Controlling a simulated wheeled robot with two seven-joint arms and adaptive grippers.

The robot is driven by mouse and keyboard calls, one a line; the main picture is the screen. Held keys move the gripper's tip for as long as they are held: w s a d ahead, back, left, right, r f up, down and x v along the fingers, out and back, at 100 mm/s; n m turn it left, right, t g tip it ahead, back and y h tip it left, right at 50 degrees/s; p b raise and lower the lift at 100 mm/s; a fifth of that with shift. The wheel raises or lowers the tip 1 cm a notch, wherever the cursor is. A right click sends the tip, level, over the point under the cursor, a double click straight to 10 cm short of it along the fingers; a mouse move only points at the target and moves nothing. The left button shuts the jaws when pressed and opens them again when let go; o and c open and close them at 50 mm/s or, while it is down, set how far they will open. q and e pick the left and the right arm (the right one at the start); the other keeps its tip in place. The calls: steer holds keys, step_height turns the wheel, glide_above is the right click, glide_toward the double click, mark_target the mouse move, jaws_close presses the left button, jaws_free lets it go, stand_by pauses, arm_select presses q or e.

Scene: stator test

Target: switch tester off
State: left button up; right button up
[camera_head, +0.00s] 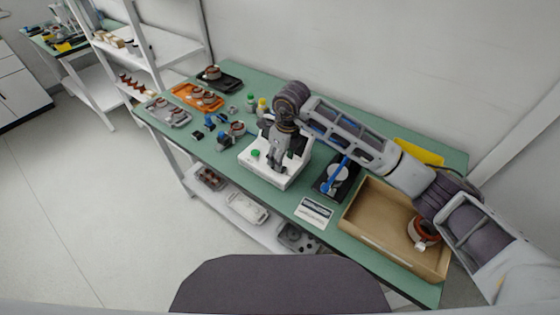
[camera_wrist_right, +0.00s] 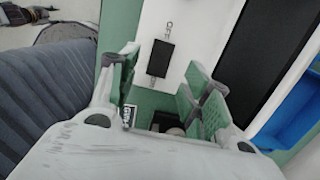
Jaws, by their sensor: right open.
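The tester (camera_head: 285,178) is a white box on the green bench in the head view, with a green button (camera_head: 255,153) on its near left. My right gripper (camera_head: 277,160) points down over the tester and hides part of its top. In the right wrist view, a black switch (camera_wrist_right: 160,58) sits on the tester's white panel (camera_wrist_right: 195,38), with small marks at each end. The open right gripper (camera_wrist_right: 160,85) shows green-padded fingers on either side, with the switch beyond them. I cannot tell whether a finger touches the switch, or its position. My left gripper is not in view.
A cardboard box (camera_head: 375,240) holding a copper-wound stator (camera_head: 423,232) stands at the right. A black device with a blue lever (camera_head: 338,171) and a printed card (camera_head: 314,212) lie between it and the tester. Stator trays (camera_head: 168,112) and small parts fill the left.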

mark_target(283, 169)
step_height(283, 169, up, 8)
steer(key=shift+s+d+r, duration=0.25)
steer(key=shift+s+d, duration=0.1)
steer(key=shift+d, duration=0.1)
stand_by(0.6)
